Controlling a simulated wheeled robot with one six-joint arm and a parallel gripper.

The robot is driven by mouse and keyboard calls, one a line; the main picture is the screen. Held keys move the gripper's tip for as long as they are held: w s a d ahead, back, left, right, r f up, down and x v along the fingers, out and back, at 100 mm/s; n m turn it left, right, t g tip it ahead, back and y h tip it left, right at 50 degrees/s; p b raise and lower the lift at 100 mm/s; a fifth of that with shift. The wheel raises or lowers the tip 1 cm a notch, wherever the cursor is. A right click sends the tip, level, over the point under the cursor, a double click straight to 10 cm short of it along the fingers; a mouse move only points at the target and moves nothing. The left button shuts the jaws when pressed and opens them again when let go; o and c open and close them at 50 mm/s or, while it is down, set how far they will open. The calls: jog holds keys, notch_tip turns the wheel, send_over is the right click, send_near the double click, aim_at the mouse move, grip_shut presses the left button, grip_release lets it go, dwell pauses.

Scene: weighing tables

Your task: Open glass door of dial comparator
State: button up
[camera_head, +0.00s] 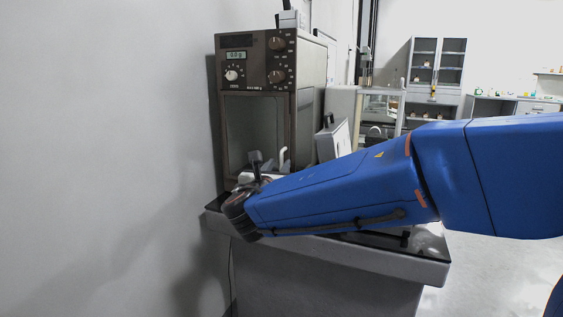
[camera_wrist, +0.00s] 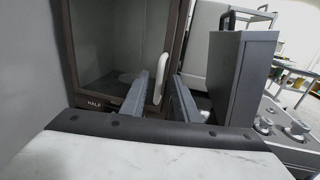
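The dial comparator (camera_head: 305,68) is a tall brown cabinet with knobs and a small display on top, standing against the wall. Its glass door (camera_head: 252,125) fills the lower front and looks closed; it also shows in the wrist view (camera_wrist: 115,40). A white curved door handle (camera_head: 284,155) sits at the door's right side and stands upright in the wrist view (camera_wrist: 158,88). My gripper (camera_wrist: 169,66) is open, its two grey fingers pointing at the door. The handle appears between the fingers in the wrist view; contact cannot be told. In the head view my arm partly hides the door's bottom.
The bench (camera_head: 395,263) bears the comparator. A grey box with a black handle (camera_wrist: 228,78) stands close to the right of my fingers. The wall (camera_head: 110,150) is close on the left. Cabinets (camera_head: 436,65) stand far back right.

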aim_at(281, 161)
jog(key=shift+w+d, duration=0.2)
jog(key=shift+w, duration=1)
jog(key=shift+w+d, duration=0.15)
jog(key=shift+w, duration=1.05)
grip_shut()
